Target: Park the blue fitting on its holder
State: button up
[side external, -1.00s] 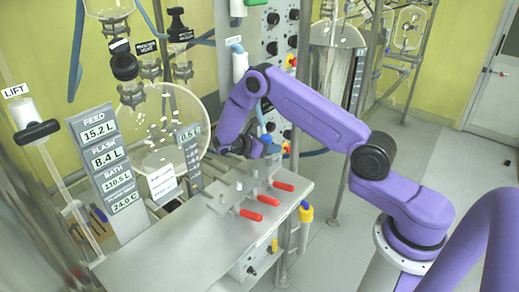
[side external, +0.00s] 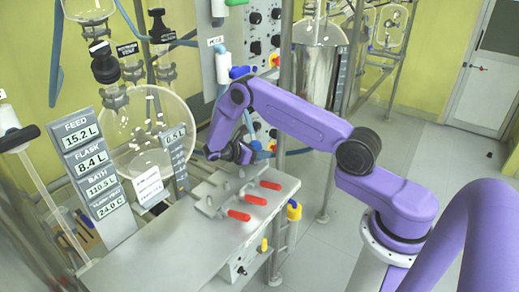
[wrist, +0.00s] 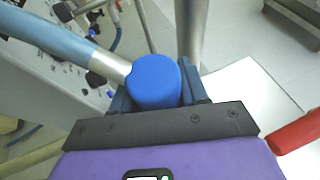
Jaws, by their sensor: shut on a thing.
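The blue fitting (wrist: 155,82) is a rounded blue cap on the end of a pale blue hose (wrist: 62,42). In the wrist view it sits between the two dark jaws of my gripper (wrist: 160,88), which are shut on it. In the side view my gripper (side external: 243,153) is low over the back edge of the steel bench, beside the grey panel.
The bench (side external: 165,250) carries clamps with red handles (side external: 239,215); one red handle (wrist: 297,134) is close on the right in the wrist view. A metal post (wrist: 190,30) stands just beyond the fitting. A glass flask (side external: 150,125) is left of my arm.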

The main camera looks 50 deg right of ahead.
jog(key=shift+f, duration=0.95)
jog(key=shift+f, duration=0.15)
jog(key=o, duration=1.3)
jog(key=shift+o, duration=0.2)
jog(key=shift+v, duration=4.05)
